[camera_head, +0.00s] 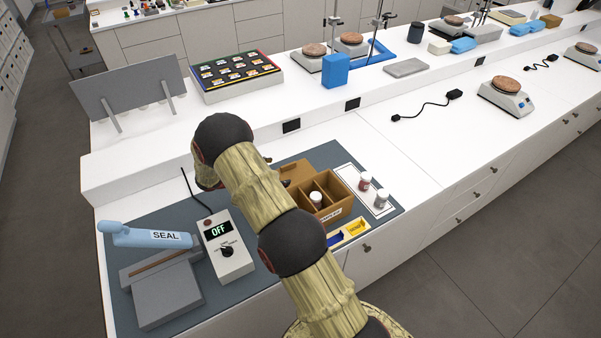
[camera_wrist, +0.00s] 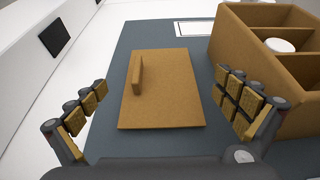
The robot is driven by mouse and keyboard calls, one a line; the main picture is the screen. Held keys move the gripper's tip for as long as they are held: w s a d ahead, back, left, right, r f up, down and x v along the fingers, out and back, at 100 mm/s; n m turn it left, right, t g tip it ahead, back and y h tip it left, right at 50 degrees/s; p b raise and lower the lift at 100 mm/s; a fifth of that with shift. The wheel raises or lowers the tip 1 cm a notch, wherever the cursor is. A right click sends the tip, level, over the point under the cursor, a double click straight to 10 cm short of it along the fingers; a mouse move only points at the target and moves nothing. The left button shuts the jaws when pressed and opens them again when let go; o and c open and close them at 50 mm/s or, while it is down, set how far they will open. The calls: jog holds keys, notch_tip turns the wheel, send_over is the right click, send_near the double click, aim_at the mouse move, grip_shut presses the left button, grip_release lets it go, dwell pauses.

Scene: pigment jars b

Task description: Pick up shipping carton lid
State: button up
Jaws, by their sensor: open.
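The shipping carton lid (camera_wrist: 165,100) is a flat brown board lying on the dark grey mat (camera_wrist: 112,60), with a raised strip (camera_wrist: 137,74) near its left side. My gripper (camera_wrist: 161,82) is open and empty above the lid, its fingers to the left and right of it in the wrist view. In the head view the lid (camera_head: 298,170) shows partly behind my arm, and my gripper is mostly hidden. The open carton (camera_head: 340,207) stands right of the lid, with dividers and a white-capped jar (camera_head: 316,198) inside. It also shows in the wrist view (camera_wrist: 240,60).
Two jars (camera_head: 365,181) (camera_head: 381,198) stand on a white card (camera_head: 352,172) right of the carton. Blue and yellow items (camera_head: 356,229) lie in front. A sealer (camera_head: 160,260) and its "OFF" control box (camera_head: 228,250) are at left. A raised ledge (camera_head: 140,167) runs behind the mat.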

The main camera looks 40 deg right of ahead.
send_near(305, 170)
jog(key=shift+x, duration=2.05)
jog(key=shift+c, duration=0.3)
jog(key=c, duration=1.1)
jog(key=shift+c, duration=0.3)
